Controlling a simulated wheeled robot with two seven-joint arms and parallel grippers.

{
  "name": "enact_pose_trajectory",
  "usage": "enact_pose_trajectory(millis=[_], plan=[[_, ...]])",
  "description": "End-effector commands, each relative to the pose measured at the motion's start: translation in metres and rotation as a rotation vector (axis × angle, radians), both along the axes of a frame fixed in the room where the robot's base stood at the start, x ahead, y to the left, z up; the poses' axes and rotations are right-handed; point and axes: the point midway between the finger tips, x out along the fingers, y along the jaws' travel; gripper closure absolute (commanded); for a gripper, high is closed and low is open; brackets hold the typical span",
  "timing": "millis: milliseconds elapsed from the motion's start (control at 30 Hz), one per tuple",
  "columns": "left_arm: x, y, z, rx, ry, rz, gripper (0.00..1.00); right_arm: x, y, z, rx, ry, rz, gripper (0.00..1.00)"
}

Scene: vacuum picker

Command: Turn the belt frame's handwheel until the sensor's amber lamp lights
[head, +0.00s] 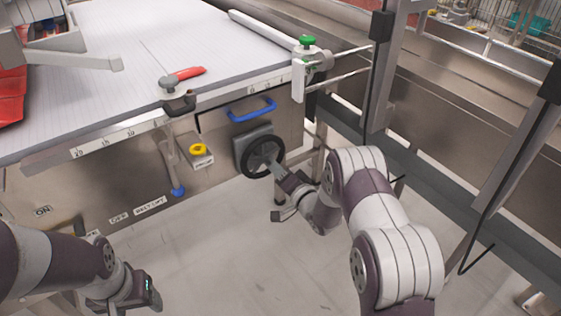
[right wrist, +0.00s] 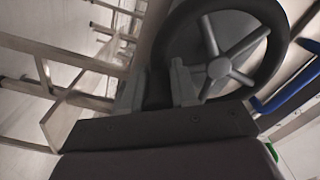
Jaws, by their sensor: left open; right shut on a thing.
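The black handwheel (head: 263,155) with a grey hub sits on a grey plate on the belt frame's side (head: 225,165). My right gripper (head: 279,171) reaches it from the lower right and is shut on its rim. In the right wrist view the spoked wheel (right wrist: 219,67) fills the top, with the right gripper's fingers (right wrist: 157,88) either side of the rim's left part. My left gripper (head: 138,292) is open and empty at lower left, away from the frame. I cannot make out which fitting is the sensor, and no lit amber lamp is clear.
A yellow round button on a box (head: 198,150) and a blue handle (head: 251,109) are left of and above the wheel. A red-handled clamp (head: 183,78) and a green-knobbed bracket (head: 307,60) stand on the belt edge. Dark posts and rails are at right; the floor below is clear.

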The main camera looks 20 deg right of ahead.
Motion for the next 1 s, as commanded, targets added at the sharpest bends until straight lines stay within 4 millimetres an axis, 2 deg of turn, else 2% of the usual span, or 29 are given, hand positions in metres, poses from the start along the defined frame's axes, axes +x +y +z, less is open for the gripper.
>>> enact_pose_trajectory(millis=[500, 1000], plan=[[0.0, 0.0, 0.024, 0.0, 0.0, 0.0, 0.35, -0.01, 0.024, -0.009, 0.423, 0.158, -0.001, 1.0], [0.0, 0.0, 0.033, 0.0, 0.0, 0.0, 0.35, -0.014, 0.036, -0.01, 0.625, 0.23, -0.001, 1.0]])
